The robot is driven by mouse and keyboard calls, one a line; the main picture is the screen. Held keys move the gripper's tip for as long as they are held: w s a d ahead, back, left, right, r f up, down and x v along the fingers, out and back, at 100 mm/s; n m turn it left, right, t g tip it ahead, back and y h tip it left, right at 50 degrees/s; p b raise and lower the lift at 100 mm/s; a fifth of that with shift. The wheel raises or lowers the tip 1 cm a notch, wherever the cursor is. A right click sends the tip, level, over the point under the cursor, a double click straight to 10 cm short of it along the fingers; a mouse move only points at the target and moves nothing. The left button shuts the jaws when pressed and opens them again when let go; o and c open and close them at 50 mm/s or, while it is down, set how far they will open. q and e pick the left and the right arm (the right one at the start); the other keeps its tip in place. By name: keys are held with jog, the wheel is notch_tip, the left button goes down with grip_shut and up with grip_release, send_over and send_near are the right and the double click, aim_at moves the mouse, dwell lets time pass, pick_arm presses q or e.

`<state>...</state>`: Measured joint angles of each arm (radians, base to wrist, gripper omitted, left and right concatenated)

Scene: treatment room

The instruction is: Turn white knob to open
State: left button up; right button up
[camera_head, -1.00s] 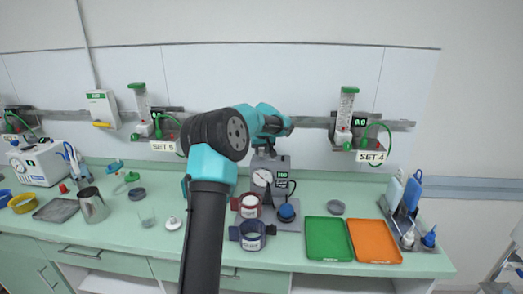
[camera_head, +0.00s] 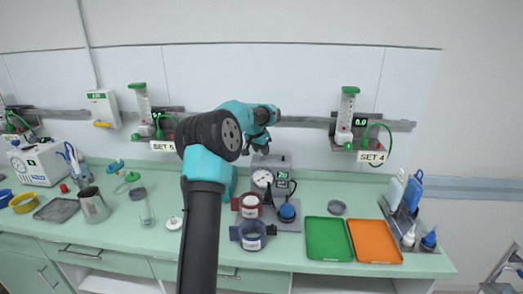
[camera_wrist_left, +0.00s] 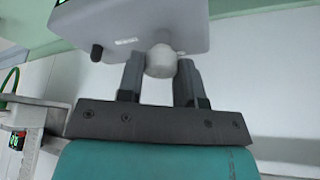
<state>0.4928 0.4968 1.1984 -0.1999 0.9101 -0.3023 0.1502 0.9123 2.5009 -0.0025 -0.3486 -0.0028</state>
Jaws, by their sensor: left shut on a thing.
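The white knob (camera_wrist_left: 161,61) is a small round knob under the edge of a grey box-shaped device (camera_wrist_left: 135,28) in the left wrist view. My left gripper (camera_wrist_left: 160,76) has one dark finger on each side of the knob and is shut on it. In the head view the left gripper (camera_head: 263,147) is at the top of the grey device (camera_head: 281,161), which has a round gauge (camera_head: 262,178) and a small green display (camera_head: 282,176). The knob is hidden there. My right gripper is not in view.
A red-banded cuff (camera_head: 250,206) and a blue cuff (camera_head: 252,236) lie in front of the device, beside a blue bulb (camera_head: 287,212). A green tray (camera_head: 328,239) and an orange tray (camera_head: 375,241) are to the right. Flowmeters hang on the wall rail behind.

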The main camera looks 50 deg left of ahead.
pick_arm(q)
jog(key=m+h, duration=0.1)
jog(key=m, duration=0.2)
jog(key=shift+m, duration=0.3)
jog(key=shift+a+m+g+h, duration=0.15)
jog(key=shift+m+h, duration=0.3)
jog(key=shift+m, duration=0.5)
jog(key=shift+d+m+g+h, duration=0.15)
jog(key=shift+m+h, duration=0.3)
jog(key=shift+m, duration=0.5)
jog(key=shift+a, duration=0.1)
jog(key=o, duration=0.9)
jog(key=shift+r, duration=0.1)
jog(key=v, duration=1.7)
jog(key=shift+r, duration=0.1)
